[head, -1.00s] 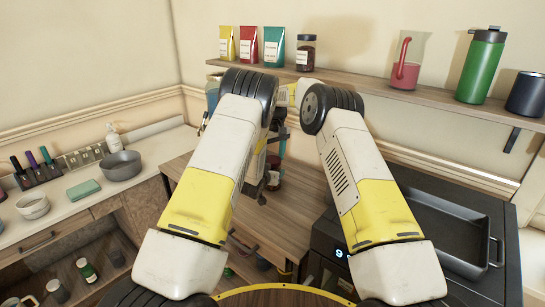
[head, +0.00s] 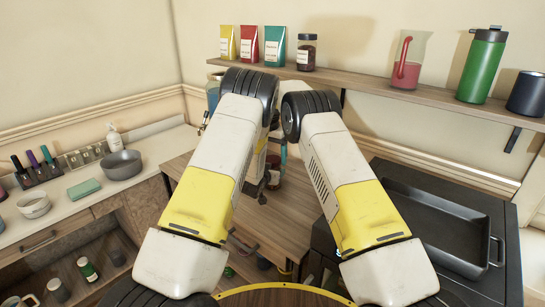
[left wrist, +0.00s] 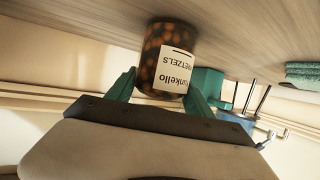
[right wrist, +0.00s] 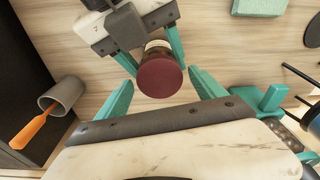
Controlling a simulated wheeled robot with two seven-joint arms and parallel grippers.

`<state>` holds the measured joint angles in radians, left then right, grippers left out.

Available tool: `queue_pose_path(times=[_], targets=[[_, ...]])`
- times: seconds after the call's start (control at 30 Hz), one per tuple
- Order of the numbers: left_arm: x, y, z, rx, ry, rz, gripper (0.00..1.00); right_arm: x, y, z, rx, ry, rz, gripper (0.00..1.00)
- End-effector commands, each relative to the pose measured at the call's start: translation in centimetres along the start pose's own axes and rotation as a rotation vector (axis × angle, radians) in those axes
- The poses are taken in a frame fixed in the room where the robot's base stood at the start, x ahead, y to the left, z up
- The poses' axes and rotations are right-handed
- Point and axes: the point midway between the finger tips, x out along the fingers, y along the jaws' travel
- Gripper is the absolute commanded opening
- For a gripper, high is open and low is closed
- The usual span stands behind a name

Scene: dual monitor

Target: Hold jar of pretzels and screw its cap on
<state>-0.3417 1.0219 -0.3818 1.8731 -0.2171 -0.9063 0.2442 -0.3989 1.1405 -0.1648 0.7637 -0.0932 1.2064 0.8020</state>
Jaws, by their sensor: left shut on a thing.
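The pretzel jar (left wrist: 166,55) is a brown see-through jar with a white label, upright on the wooden table. My left gripper (left wrist: 158,75) is shut on its sides. In the right wrist view the jar's dark red cap (right wrist: 160,77) shows from above, at the jar's top; whether it is fully seated I cannot tell. My right gripper (right wrist: 162,86) is open, its teal fingers spread to either side of the cap and apart from it. In the head view my arms mostly hide the jar (head: 272,172).
A grey cup (right wrist: 64,92) with an orange utensil lies left in the right wrist view. A teal sponge (right wrist: 260,7) lies at the top. In the head view a black pan (head: 440,225) is at right, a loaded shelf (head: 370,85) behind, and a counter with a bowl (head: 121,165) at left.

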Motion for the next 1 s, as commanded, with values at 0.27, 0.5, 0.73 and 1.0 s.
queue_pose_path(times=[0.27, 0.5, 0.73, 1.0], targets=[[0.0, 0.0, 0.0, 0.000, 0.000, 0.000, 0.00, 0.0, 0.0, 0.0, -0.001, -0.001, 0.000, 0.84], [0.0, 0.0, 0.0, 0.000, 0.000, 0.000, 0.00, -2.3, -0.1, -0.3, -0.001, 0.002, -0.002, 0.84], [0.0, 0.0, 0.0, 0.000, 0.001, 0.000, 0.00, -4.4, 0.0, -0.5, -0.001, 0.000, 0.000, 0.84], [0.0, 0.0, 0.0, 0.000, 0.001, 0.000, 0.00, -4.4, 0.0, -0.5, -0.001, -0.001, 0.000, 0.90]])
